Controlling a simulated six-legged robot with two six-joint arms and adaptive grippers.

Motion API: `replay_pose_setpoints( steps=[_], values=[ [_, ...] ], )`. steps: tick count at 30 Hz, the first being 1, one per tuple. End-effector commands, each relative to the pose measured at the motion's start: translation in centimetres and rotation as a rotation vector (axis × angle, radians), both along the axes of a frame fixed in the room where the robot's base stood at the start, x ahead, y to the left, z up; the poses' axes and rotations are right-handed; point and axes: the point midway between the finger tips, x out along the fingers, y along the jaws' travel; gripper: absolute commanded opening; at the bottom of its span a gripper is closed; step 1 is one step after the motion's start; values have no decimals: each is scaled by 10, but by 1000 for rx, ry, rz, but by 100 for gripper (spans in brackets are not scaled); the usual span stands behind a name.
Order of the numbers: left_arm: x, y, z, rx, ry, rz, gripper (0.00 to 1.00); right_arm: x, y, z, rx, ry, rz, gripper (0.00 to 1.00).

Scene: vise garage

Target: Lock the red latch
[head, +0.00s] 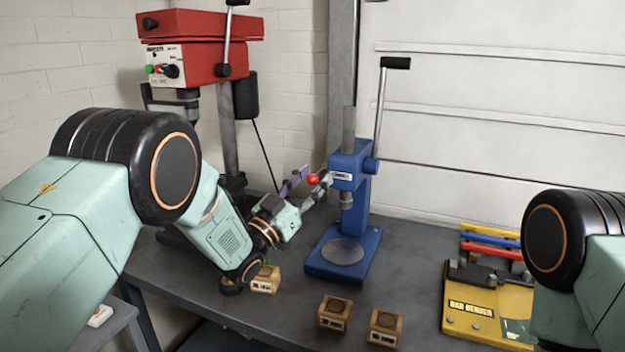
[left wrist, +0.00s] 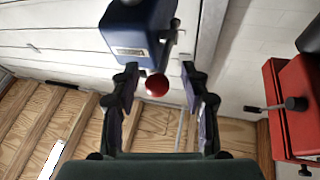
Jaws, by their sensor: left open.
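The red latch shows as a round red knob (head: 313,179) on the blue press (head: 350,200), beside the press head. My left gripper (head: 306,184) is open at the knob, with one finger on each side of it in the picture. In the left wrist view the red knob (left wrist: 157,85) appears between the two spread fingers (left wrist: 160,72), below the blue press head (left wrist: 138,35). No finger visibly touches it, and its exact depth between them is hard to tell. Only a link of my right arm shows at the right edge; its gripper is out of view.
A red drill press (head: 205,40) stands behind my left arm. Small wooden blocks (head: 334,313) lie along the bench (head: 270,318) front. A yellow bar bender (head: 480,318) lies at the right. The press has a tall black-handled lever (head: 395,63).

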Motion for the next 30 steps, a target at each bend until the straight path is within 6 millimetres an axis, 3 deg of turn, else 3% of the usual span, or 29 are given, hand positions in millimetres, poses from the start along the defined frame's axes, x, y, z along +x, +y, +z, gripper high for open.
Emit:
replay_pose_setpoints(
  steps=[9, 25, 30],
  values=[
    [4, -3, 1, 0, 0, 0, 46, 0, 0, 0, 0, 0, 0, 74],
    [4, -3, 1, 0, -1, -1, 1, 0, 0, 0, 0, 0, 0, 74],
    [4, -3, 2, 0, -2, -2, 0, 0, 0, 0, 0, 0, 0, 74]
  ],
)
